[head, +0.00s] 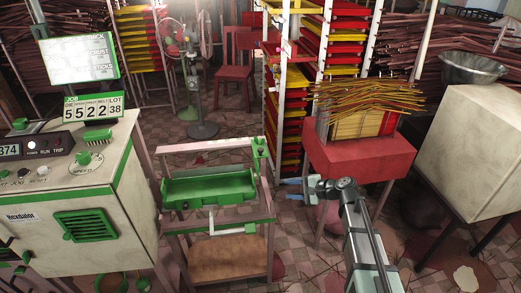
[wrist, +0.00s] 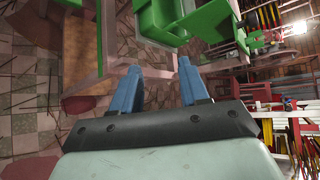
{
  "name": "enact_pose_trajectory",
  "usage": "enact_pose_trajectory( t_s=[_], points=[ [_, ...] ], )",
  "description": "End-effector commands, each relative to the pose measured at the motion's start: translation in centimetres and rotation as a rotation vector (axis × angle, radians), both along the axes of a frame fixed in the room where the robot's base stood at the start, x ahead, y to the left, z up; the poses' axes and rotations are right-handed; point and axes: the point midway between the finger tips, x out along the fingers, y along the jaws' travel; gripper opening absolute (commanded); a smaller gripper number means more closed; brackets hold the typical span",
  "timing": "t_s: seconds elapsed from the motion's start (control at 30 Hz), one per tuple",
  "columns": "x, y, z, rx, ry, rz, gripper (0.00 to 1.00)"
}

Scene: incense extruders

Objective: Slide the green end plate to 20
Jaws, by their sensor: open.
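A green tray (head: 210,188) sits in a pinkish metal stand in the middle of the head view. A small green piece (head: 260,147) stands at the back right of this stand; I cannot tell for sure whether it is the end plate. No scale or number 20 is readable. My gripper (head: 287,189) is open and empty, its blue fingers just right of the stand, apart from it. In the wrist view, the gripper (wrist: 159,67) points toward the stand, with green tray parts (wrist: 160,18) beyond the fingertips and another green part (wrist: 255,40) to the upper right.
A cream machine (head: 75,195) with green trim and a number display (head: 88,107) stands at the left. A red table (head: 360,150) bearing incense sticks (head: 365,97) is behind my arm. Racks of red and yellow trays (head: 340,40) stand behind. Tiled floor (head: 235,125) shows between them.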

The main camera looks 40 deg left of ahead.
Motion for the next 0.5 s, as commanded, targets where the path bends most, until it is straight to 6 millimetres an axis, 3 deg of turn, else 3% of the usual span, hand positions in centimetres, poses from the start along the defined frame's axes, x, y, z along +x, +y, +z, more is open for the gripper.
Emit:
enact_pose_trajectory(
  t_s=[0.1, 0.3, 0.5],
  points=[
    [1.5, 1.9, 2.8, 0.142, 0.235, -0.108, 0.44],
    [2.9, 2.9, 7.0, 0.323, 0.644, -0.236, 0.44],
    [3.5, 2.9, 8.5, 0.372, 0.931, -0.304, 0.44]
  ],
)
